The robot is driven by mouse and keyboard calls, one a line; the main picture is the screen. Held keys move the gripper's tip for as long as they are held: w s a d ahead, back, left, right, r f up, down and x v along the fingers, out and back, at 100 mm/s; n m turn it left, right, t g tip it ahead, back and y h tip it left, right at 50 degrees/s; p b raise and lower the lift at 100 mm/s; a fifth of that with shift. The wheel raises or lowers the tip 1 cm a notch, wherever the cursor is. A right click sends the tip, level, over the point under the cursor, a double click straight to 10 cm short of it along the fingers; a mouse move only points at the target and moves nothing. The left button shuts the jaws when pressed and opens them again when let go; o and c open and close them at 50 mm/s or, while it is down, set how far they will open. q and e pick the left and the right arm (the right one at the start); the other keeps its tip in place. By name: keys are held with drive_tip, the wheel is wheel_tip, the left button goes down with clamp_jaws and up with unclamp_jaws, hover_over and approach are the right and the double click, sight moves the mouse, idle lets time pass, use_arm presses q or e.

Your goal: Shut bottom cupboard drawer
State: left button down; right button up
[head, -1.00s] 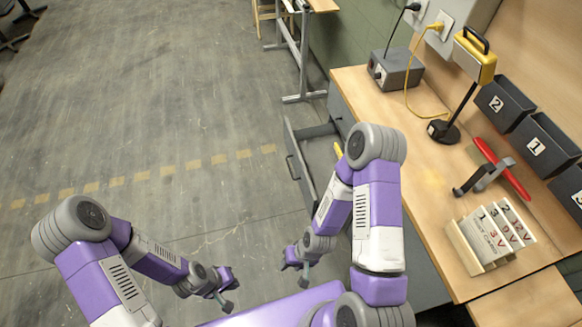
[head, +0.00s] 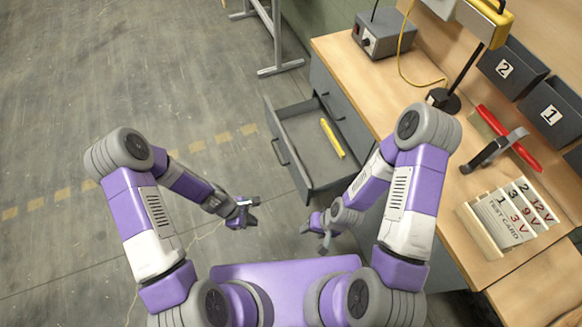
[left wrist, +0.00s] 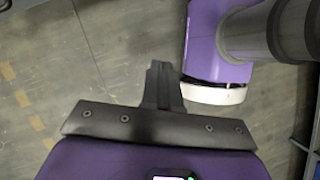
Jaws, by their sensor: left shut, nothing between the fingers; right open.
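The open grey drawer (head: 303,148) sticks out to the left from the grey cupboard (head: 345,112) under the workbench. A yellow bar-shaped object (head: 332,138) lies inside it. Its front panel with a dark handle (head: 278,152) faces left. My left gripper (head: 250,213) is shut and empty, to the lower left of the drawer front and apart from it. In the left wrist view its closed fingers (left wrist: 162,85) show over bare floor. My right gripper (head: 316,238) is open and empty, below the drawer's near corner in the picture, apart from it.
A metal stand (head: 275,40) is at the back. The floor (head: 120,80) on the left is clear.

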use_arm(q)
drive_tip(key=w+d+f+n+t+h+b, duration=0.1)
drive_tip(key=w+f+n+h+b, duration=0.1)
drive_tip(key=w+n, duration=0.4)
drive_tip(key=w+d+f+n+h+b, duration=0.1)
drive_tip(key=w+n+b, duration=0.1)
drive_tip(key=w+n, duration=0.35)
drive_tip(key=n+t+h+b, duration=0.35)
drive_tip(key=n+b, duration=0.25)
drive_tip(key=n, duration=0.6)
approach(296, 164)
wheel_tip(296, 164, down, 4)
drive_tip(key=shift+m, duration=0.25)
drive_tip(key=d, duration=0.1)
drive_tip(key=w+d, duration=0.1)
drive_tip(key=d+b, duration=0.1)
drive_tip(key=d, duration=0.1)
drive_tip(key=shift+w+d, duration=0.1)
drive_tip(key=shift+w, duration=0.2)
drive_tip(key=shift+w+d+r, duration=0.15)
drive_tip(key=shift+w+d, duration=0.05)
drive_tip(key=shift+d, duration=0.3)
